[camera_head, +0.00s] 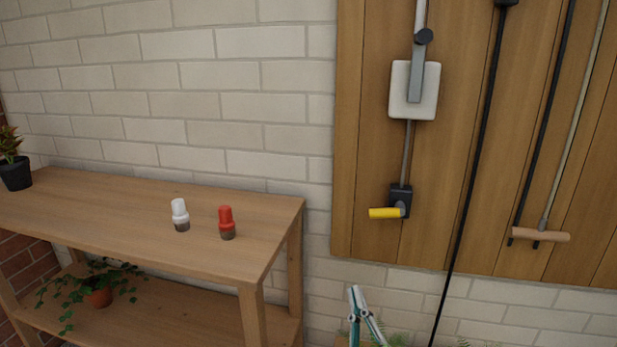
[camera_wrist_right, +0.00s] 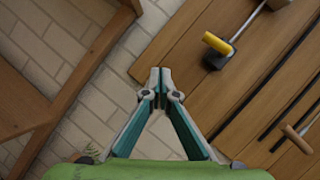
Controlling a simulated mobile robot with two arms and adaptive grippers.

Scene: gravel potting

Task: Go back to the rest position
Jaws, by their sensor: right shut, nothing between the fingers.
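My right gripper (camera_head: 356,292) shows at the bottom of the head view, right of the wooden shelf table and in front of the brick wall. Its fingers meet at the tips, and it is empty. In the right wrist view the same gripper (camera_wrist_right: 160,75) has its teal and grey fingers closed to a point, with nothing between them. It is apart from the table and from the wooden panel. My left gripper is not in view.
A wooden shelf table (camera_head: 110,200) stands left, carrying a white-capped shaker (camera_head: 180,213), a red-capped shaker (camera_head: 226,221) and a dark plant pot (camera_head: 15,174). A trailing plant (camera_head: 97,293) sits on its lower shelf.

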